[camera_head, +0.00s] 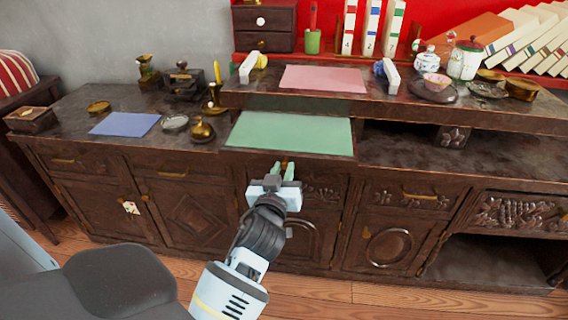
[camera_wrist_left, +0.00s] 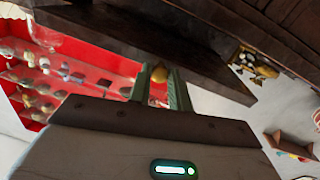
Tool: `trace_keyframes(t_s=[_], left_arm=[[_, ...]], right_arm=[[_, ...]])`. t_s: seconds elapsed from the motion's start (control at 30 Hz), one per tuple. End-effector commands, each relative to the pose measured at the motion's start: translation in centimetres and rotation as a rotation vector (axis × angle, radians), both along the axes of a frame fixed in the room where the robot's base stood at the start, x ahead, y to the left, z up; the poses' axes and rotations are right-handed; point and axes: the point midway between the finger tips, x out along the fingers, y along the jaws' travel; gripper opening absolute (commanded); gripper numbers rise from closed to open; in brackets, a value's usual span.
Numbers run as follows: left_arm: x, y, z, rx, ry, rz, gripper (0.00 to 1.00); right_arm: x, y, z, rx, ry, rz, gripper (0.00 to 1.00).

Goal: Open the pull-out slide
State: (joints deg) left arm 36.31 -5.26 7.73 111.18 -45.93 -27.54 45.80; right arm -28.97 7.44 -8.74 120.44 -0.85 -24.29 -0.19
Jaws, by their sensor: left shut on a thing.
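The pull-out slide (camera_head: 318,157) is a dark wooden board below the raised shelf at the middle of the cabinet. A green mat (camera_head: 292,133) lies on it. My left gripper (camera_head: 285,170) is at the middle of its front edge, shut on a small brass knob. In the left wrist view the knob (camera_wrist_left: 159,73) sits between the two green fingers of the gripper (camera_wrist_left: 160,88). The dark wood of the front runs just beyond the fingertips there. My right gripper is in neither view.
A brass teapot (camera_head: 202,129) stands just left of the slide, near a small dish (camera_head: 175,122) and a blue mat (camera_head: 125,124). The raised shelf (camera_head: 400,110) bears a pink mat (camera_head: 322,79) and tea ware. Floor (camera_head: 320,297) shows in front of the cabinet.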

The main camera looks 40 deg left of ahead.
Motion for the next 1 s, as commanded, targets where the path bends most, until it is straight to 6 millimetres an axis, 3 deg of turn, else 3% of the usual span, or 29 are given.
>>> trace_keyframes(t_s=[0.57,0.6,0.73,1.0], left_arm=[[-0.89,-0.61,-0.14,0.000,0.003,-0.001,0.00],[-0.89,-0.61,-0.15,0.000,0.003,-0.001,0.23],[-0.86,-0.58,-0.10,-0.001,0.002,-0.001,0.40],[-0.82,-0.51,-0.03,0.000,0.000,0.000,0.41]], right_arm=[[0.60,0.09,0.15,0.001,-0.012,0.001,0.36],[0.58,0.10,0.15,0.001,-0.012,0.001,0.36],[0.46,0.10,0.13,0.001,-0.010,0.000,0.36],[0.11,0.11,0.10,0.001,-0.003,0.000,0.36]])
